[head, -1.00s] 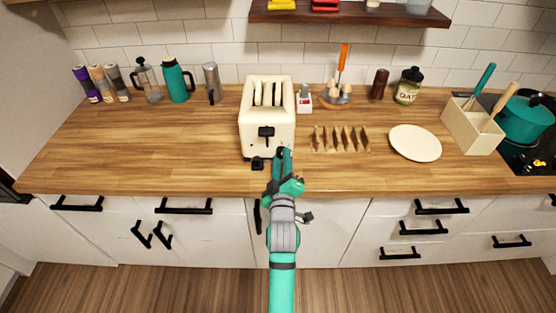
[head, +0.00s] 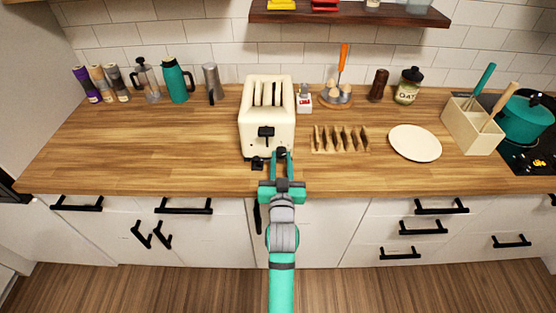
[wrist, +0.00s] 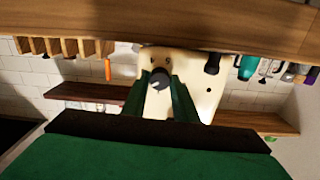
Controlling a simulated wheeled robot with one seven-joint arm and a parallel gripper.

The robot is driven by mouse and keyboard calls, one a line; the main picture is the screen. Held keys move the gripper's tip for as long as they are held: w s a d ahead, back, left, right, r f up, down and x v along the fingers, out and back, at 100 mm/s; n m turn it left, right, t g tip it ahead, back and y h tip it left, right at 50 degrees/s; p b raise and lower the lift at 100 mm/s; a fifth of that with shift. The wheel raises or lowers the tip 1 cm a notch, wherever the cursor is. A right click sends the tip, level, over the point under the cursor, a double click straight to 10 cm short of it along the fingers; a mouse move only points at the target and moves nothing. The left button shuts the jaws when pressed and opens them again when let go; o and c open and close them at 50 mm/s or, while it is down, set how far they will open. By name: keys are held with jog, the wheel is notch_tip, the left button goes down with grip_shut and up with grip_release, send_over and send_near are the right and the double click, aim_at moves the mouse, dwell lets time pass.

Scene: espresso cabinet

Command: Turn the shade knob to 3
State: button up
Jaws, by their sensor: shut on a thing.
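The cream toaster (head: 266,118) stands on the wooden counter, its front facing me. A dark round shade knob (wrist: 160,77) sits low on that front, and a small light mark shows on it in the wrist view. The toaster (wrist: 207,92) appears upside down there. My teal gripper (head: 282,156) is at the toaster's lower right front, its two fingers side by side. In the wrist view my gripper (wrist: 160,92) has one finger on each side of the knob, shut on it.
A black lever (head: 266,132) and another black knob (head: 257,163) are on the toaster front, left of my gripper. A wooden toast rack (head: 341,139) stands close on the right, with a white plate (head: 415,143) beyond.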

jog(key=m, duration=0.3)
jog(key=shift+a+f+m, duration=0.15)
jog(key=shift+m, duration=0.25)
jog(key=m, duration=0.2)
jog(key=shift+m, duration=1)
jog(key=shift+w, duration=0.15)
jog(key=o, duration=1.1)
jog(key=shift+a, duration=0.3)
jog(key=shift+c, duration=0.2)
jog(key=shift+d, duration=0.5)
jog(key=s, duration=1.1)
